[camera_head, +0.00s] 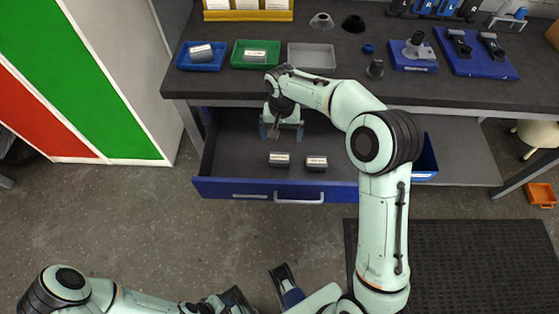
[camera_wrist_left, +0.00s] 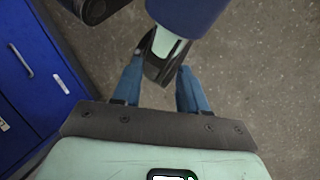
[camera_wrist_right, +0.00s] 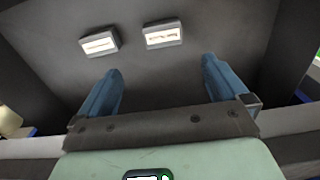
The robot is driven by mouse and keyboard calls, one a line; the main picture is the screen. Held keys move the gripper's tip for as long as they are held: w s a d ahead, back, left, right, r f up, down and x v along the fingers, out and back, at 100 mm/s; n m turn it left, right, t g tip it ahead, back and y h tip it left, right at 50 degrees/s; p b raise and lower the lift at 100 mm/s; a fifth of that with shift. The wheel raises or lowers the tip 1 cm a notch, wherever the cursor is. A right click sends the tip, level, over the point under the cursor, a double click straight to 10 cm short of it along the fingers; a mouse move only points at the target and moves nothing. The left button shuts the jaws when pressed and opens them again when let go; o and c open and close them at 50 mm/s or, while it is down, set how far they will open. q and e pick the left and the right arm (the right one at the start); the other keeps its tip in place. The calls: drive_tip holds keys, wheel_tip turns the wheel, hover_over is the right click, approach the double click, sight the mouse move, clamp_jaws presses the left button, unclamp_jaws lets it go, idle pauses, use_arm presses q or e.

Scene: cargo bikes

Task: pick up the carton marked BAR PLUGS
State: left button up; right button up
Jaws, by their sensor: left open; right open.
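Two small dark grey cartons with white labels lie in the open drawer: a left carton (camera_head: 279,159) and a right carton (camera_head: 316,163). The labels are too small to read, so I cannot tell which is BAR PLUGS. In the right wrist view they appear swapped, the left carton (camera_wrist_right: 163,36) nearly centred and the right carton (camera_wrist_right: 99,44) at left. My right gripper (camera_head: 282,131) is open and empty, over the drawer behind the left carton, apart from both. My left gripper (camera_wrist_left: 160,68) is open and empty over the floor, low in the head view.
The blue-fronted drawer (camera_head: 245,190) is pulled out beneath the dark worktop (camera_head: 345,84). On the worktop stand a blue tray (camera_head: 186,65) and a green tray (camera_head: 240,64), each holding a grey item, and an empty grey tray (camera_head: 311,58). A cabinet (camera_head: 120,65) stands at left.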

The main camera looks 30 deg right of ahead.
sight(279, 157)
wheel_tip(279, 157, down, 9)
drive_tip(key=shift+w+f+b, duration=0.1)
drive_tip(key=shift+f+b, duration=0.1)
drive_tip(key=shift+b, duration=0.6)
drive_tip(key=shift+w+a+f+b, duration=0.15)
drive_tip(key=shift+f+b, duration=0.3)
drive_tip(key=shift+f, duration=2.25)
use_arm(q)
drive_tip(key=f, duration=0.1)
drive_tip(key=w+f, duration=0.1)
drive_tip(key=f, duration=0.1)
drive_tip(key=shift+w+a, duration=0.1)
drive_tip(key=shift+w, duration=0.1)
use_arm(e)
drive_tip(key=c, duration=1)
